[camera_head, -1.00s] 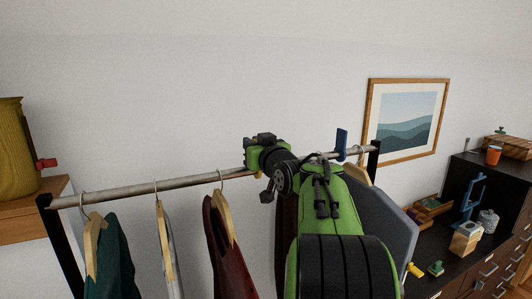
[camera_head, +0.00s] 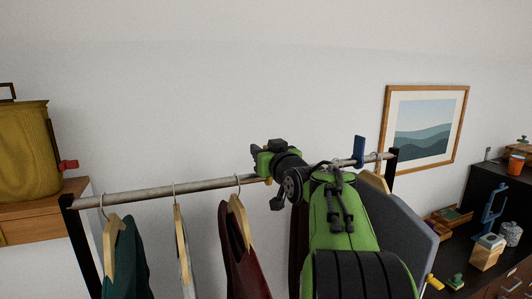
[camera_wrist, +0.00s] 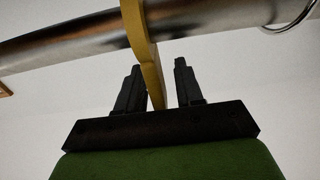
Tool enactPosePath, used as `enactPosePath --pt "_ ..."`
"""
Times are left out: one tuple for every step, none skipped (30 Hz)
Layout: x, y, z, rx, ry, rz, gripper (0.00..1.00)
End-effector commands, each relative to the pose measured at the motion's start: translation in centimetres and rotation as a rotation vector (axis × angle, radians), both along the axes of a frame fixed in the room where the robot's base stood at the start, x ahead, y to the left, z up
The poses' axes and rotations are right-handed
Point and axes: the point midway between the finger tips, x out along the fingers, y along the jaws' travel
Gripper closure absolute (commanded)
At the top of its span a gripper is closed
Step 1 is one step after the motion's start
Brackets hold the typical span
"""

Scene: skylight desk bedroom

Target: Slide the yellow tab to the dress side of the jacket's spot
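The yellow tab (camera_wrist: 150,50) hangs over the metal rail in the wrist view, and its lower strip reaches down between my fingers. My gripper (camera_wrist: 158,66) has its two black fingers apart, one on each side of the strip. The strip is closer to the left finger; I cannot tell whether they touch. In the head view my gripper (camera_head: 268,158) is at the rail (camera_head: 150,192), right of a dark red garment (camera_head: 238,255) on a wooden hanger. Another dark red garment (camera_head: 298,235) is partly hidden behind my arm. I cannot tell which garments are the jacket and the dress.
A blue piece (camera_head: 359,150) sits on the rail toward the right post (camera_head: 392,163). A green garment (camera_head: 128,262) hangs at the left, and a grey one (camera_head: 405,235) at the right. A yellow basket (camera_head: 25,150) stands on a shelf. A dark desk is at right.

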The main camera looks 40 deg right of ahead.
Motion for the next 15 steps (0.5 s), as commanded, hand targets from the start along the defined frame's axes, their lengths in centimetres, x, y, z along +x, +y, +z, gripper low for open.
enactPosePath --pt "-0.3 0.1 0.0 -0.001 -0.001 -0.001 0.64" --pt "-0.5 0.1 0.0 -0.002 -0.002 -0.001 0.64" --pt "-1.1 0.3 -0.1 -0.002 -0.002 -0.002 0.64" --pt "-1.6 0.4 -0.1 -0.002 -0.003 -0.003 0.64" --pt "-2.3 0.6 -0.1 -0.002 -0.003 -0.003 0.64" --pt "-3.3 1.0 -0.1 -0.002 -0.004 -0.002 0.64" --pt "-4.1 1.2 -0.2 -0.002 -0.003 -0.004 0.64" --pt "-4.9 1.5 -0.2 -0.001 -0.004 -0.003 0.64" --pt "-6.1 1.8 -0.2 -0.001 -0.004 -0.004 0.64" --pt "-6.9 2.1 -0.2 -0.001 -0.003 -0.004 0.64" --pt "-7.7 2.4 -0.2 -0.002 -0.004 -0.004 0.64" --pt "-8.8 2.8 -0.2 -0.002 -0.004 -0.003 0.64" --pt "-9.6 3.0 -0.2 -0.002 -0.004 -0.004 0.64" --pt "-10.4 3.3 -0.2 -0.001 -0.004 -0.002 0.64" --pt "-11.4 3.6 -0.2 -0.002 -0.004 -0.003 0.64"
